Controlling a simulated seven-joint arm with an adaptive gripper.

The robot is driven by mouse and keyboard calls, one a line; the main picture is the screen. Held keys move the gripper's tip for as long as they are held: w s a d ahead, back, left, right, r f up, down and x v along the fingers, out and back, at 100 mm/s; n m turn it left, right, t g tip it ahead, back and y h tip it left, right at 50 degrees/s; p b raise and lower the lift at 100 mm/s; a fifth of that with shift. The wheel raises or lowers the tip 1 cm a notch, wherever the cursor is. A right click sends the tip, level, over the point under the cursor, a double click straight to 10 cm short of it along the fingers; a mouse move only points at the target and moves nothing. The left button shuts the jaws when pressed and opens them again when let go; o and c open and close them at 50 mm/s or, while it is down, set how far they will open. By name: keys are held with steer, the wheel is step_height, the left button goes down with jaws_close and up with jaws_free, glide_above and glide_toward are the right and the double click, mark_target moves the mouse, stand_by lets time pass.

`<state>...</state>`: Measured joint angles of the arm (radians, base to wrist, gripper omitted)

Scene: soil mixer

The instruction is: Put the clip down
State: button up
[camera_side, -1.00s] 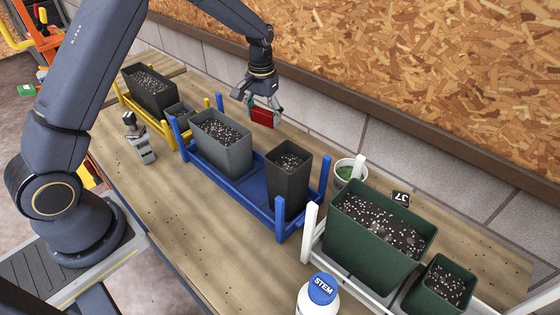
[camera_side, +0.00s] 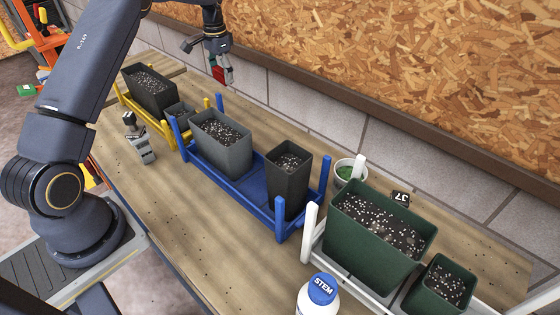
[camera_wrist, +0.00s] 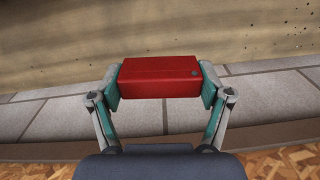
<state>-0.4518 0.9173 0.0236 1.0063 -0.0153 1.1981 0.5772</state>
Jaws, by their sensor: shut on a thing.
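The clip appears to be the small red block (camera_wrist: 160,77) in the wrist view. My gripper (camera_wrist: 160,82) is shut on it, with one teal-padded finger at each end. In the side view my gripper (camera_side: 222,72) is high, near the back wall and behind the yellow rack. The red block (camera_side: 218,75) shows there as a small patch, partly hidden by the fingers. It is held in the air, clear of the table (camera_side: 180,215).
A yellow rack (camera_side: 158,127), a blue rack (camera_side: 240,200) and a white rack (camera_side: 315,240) hold pots of soil. A STEM bottle (camera_side: 320,295) stands in front. A white cup (camera_side: 347,172) and a 37 tag (camera_side: 400,198) are near the wall. The table's front strip is mostly clear.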

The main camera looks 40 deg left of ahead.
steer(key=shift+n, duration=0.6)
steer(key=s+a+f, duration=0.1)
steer(key=f, duration=0.2)
steer(key=a+f, duration=0.2)
steer(key=f, duration=0.1)
steer(key=s+a+f, duration=0.1)
steer(key=a+f, duration=0.1)
steer(key=f, duration=0.2)
steer(key=shift+s+a, duration=0.1)
steer(key=shift+s, duration=0.2)
steer(key=shift+f, duration=0.1)
steer(key=o, duration=0.8)
